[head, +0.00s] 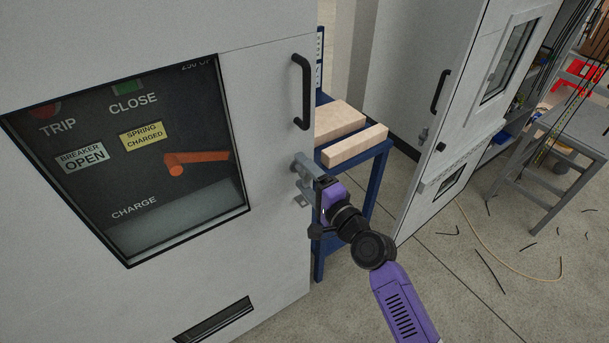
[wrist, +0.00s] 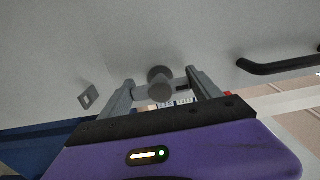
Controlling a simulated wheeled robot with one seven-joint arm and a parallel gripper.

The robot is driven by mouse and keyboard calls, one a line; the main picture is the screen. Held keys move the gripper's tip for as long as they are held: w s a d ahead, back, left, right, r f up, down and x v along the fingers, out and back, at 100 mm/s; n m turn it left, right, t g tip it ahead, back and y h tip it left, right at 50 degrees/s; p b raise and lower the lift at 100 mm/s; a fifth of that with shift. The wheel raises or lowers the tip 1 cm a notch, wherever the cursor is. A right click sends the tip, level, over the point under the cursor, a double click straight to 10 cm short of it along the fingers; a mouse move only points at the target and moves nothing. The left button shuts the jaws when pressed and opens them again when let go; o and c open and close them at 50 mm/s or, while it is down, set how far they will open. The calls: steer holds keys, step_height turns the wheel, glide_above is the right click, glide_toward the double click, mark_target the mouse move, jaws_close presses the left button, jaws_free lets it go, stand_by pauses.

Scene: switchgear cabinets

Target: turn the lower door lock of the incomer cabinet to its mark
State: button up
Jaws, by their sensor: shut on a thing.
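The incomer cabinet door (head: 265,190) is a pale grey panel, close to shut as far as I can see. Its lower lock (wrist: 160,78) is a grey round knob with a short flat bar across it, below the black pull handle (head: 303,92). My gripper (head: 308,180) is at the door's right edge. In the wrist view my gripper (wrist: 163,93) has one finger at each end of the bar, shut on the lock. In the head view the fingers largely hide the lock. I cannot make out its mark.
A small grey square plate (wrist: 88,96) sits on the door beside the lock. Behind the door edge stands a blue-framed bench (head: 352,190) with pale blocks (head: 355,146). Another cabinet door (head: 445,110) stands at right, with loose wire pieces on the open floor (head: 490,255).

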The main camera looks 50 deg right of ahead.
mark_target(306, 179)
steer(key=o, duration=1.4)
steer(key=b+v, duration=0.1)
steer(key=v, duration=0.5)
steer(key=shift+s+f, duration=0.15)
steer(key=shift+b+v, duration=0.35)
steer(key=shift+v, duration=0.4)
